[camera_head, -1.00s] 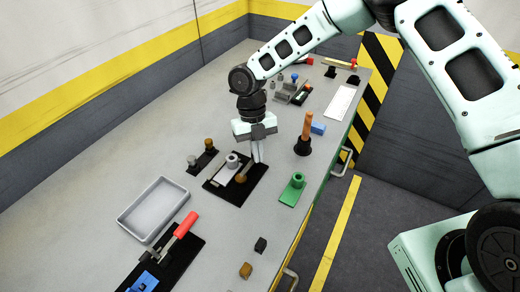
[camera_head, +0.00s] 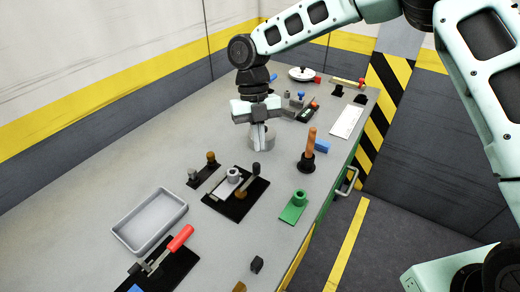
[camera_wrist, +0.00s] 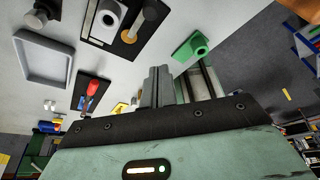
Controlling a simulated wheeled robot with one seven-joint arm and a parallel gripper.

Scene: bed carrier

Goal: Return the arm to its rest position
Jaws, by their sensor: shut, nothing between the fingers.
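My gripper (camera_head: 262,147) points down over the grey workbench (camera_head: 120,188). Its fingers are shut with nothing between them. In the head view it sits beyond the black plate (camera_head: 222,207), which carries a pale block with a grey ring (camera_head: 233,175) and a lever with a dark knob (camera_head: 256,166). A grey round piece shows behind the fingertips, partly hidden by them. The wrist view shows the fingers (camera_wrist: 170,75) close together, apart from the black plate (camera_wrist: 140,48) and the green holder (camera_wrist: 192,47). My arm reaches in from the upper right, bent at the elbow.
A grey tray (camera_head: 150,222), a red-handled clamp (camera_head: 180,238), a wooden-handled plunger (camera_head: 308,150), a green holder (camera_head: 295,207) and a blue block (camera_head: 322,146) stand on the bench. A white lidded pan (camera_head: 303,74) is at the back. Bare bench lies left of the gripper.

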